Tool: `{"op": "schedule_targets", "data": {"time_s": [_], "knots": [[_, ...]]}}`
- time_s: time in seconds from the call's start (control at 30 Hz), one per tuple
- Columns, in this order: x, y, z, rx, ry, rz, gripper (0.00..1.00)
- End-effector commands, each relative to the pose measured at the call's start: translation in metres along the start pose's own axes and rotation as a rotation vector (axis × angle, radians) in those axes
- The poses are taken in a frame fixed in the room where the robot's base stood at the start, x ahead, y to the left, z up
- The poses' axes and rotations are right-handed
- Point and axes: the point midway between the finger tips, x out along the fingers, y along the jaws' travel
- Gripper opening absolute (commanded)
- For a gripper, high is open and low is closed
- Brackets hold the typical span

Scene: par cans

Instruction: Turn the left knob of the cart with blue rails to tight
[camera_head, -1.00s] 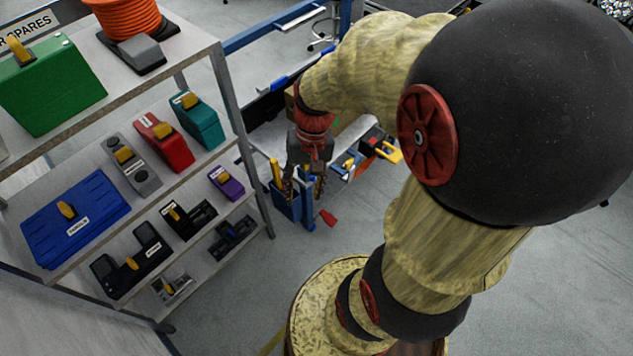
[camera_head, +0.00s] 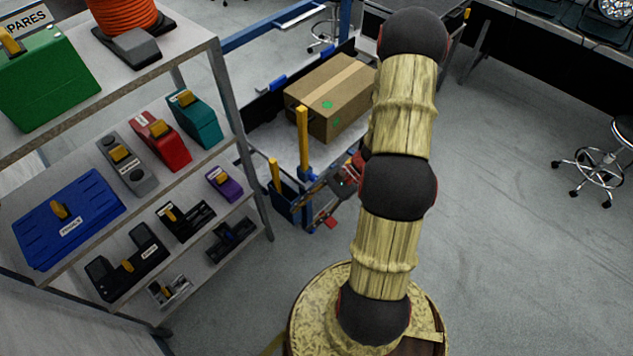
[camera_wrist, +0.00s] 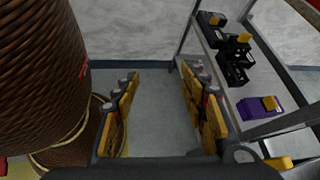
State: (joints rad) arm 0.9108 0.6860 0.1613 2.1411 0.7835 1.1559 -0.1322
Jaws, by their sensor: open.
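The cart with blue rails (camera_head: 262,142) stands beyond the shelf in the head view, with a grey top and a blue rail along its back.
A cardboard box (camera_head: 330,95) sits on the cart. A grey shelf unit (camera_head: 225,95) with several cases stands at the left; its purple case (camera_wrist: 262,106) shows right of my fingers in the wrist view. A stool (camera_head: 600,160) stands far right. Floor between is clear.

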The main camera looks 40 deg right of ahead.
Motion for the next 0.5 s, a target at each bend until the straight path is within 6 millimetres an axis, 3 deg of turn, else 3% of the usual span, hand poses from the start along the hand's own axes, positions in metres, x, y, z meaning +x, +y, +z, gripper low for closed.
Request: {"op": "schedule_targets", "data": {"time_s": [0.2,0.5], "knots": [[0.015,-0.007,-0.050,0.161,-0.120,-0.226,0.43],[0.020,-0.026,-0.133,0.349,-0.236,-0.611,0.43]]}}
